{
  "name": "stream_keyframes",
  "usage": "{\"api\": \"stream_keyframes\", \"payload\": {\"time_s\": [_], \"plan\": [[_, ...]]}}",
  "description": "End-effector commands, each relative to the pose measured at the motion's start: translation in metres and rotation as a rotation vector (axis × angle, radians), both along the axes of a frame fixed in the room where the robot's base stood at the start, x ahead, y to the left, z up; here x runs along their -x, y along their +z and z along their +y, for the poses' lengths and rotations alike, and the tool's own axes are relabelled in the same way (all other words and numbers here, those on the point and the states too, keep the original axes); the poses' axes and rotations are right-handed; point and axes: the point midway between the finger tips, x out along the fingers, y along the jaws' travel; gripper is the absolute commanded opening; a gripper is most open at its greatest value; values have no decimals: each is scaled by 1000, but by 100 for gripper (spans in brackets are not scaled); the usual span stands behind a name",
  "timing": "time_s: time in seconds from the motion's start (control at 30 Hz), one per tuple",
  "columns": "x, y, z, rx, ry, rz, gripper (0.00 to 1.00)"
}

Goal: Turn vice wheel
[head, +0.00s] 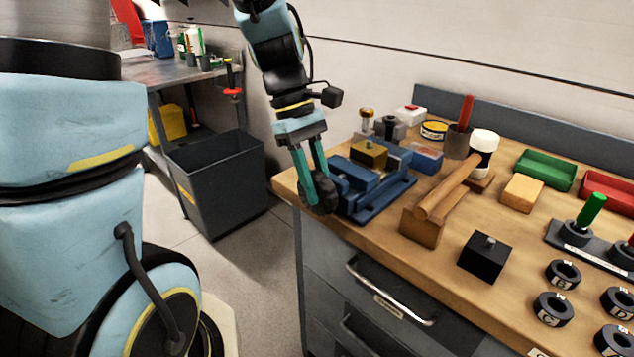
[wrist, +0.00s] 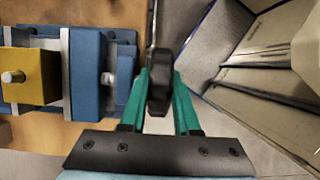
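The blue vice (head: 365,190) sits at the left front corner of the wooden bench, with a yellow block (head: 369,153) in its jaws. It also shows at the left of the wrist view (wrist: 88,75). The black vice wheel (head: 325,196) is at the vice's left end, past the bench edge; the wrist view shows it edge-on (wrist: 159,88). My gripper (head: 315,190) reaches down from above with one teal finger on each side of the wheel. The fingertips (wrist: 161,80) appear to press the rim from both sides. The wheel's lower part is partly hidden by the fingers.
A wooden block with a mallet (head: 424,222) stands right of the vice. A black block (head: 486,256) and several black rings lie further right. Drawers (head: 372,300) are below the bench. A dark bin (head: 218,180) stands on the floor to the left.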

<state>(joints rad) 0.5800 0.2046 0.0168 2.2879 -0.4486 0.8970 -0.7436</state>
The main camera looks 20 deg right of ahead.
Motion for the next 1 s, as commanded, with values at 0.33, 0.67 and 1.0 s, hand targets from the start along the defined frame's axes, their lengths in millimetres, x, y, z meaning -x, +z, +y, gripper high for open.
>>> {"api": "stream_keyframes", "payload": {"time_s": [0.33,0.67,1.0], "plan": [[0,0,0,0,0,0,0],[1,3,-1,-20,-2,-35,0],[6,5,-3,-117,-9,-215,0]]}}
